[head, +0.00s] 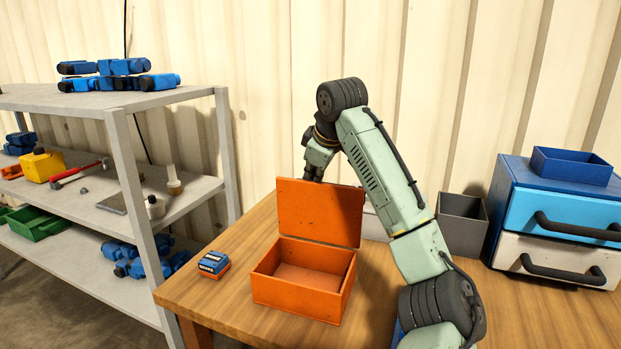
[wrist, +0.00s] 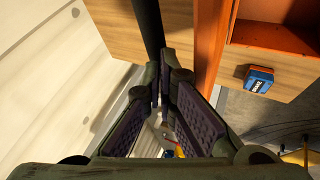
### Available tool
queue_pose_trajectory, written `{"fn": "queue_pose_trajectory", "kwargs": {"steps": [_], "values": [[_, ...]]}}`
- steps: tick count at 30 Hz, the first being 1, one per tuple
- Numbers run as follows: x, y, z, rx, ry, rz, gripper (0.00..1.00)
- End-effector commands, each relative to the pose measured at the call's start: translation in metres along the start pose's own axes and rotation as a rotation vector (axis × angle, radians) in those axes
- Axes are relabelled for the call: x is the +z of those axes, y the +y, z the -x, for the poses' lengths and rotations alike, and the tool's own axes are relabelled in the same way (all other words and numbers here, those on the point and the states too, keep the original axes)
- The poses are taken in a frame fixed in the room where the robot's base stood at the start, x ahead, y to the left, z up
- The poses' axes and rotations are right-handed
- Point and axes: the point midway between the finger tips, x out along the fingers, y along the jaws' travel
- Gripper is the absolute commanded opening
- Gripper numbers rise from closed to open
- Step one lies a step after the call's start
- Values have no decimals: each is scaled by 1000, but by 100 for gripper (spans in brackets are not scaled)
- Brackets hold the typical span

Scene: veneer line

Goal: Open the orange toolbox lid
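The orange toolbox (head: 290,300) sits on the wooden table, its empty inside showing. Its lid (head: 320,213) stands up roughly vertical at the box's rear edge, so the box is open. My gripper (head: 316,172) is behind the lid's top edge in the head view, and the lid hides its lower part. In the wrist view my gripper (wrist: 166,90) shows two padded fingers with a narrow gap and nothing seen held between them. The lid shows nearly edge-on as an orange strip (wrist: 208,50) just right of the fingers. I cannot tell whether they touch it.
A blue battery-like block (head: 213,264) lies left of the toolbox; it also shows in the wrist view (wrist: 258,79). A grey bin (head: 462,222) and a blue drawer unit (head: 552,212) stand to the right. A grey shelf (head: 110,205) with tools is at left; the corrugated wall is close behind.

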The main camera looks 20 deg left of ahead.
Motion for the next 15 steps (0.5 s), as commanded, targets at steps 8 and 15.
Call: {"fn": "queue_pose_trajectory", "kwargs": {"steps": [8,15], "values": [[1,9,-7,1,0,0,0],[1,10,-8,1,0,0,0]]}}
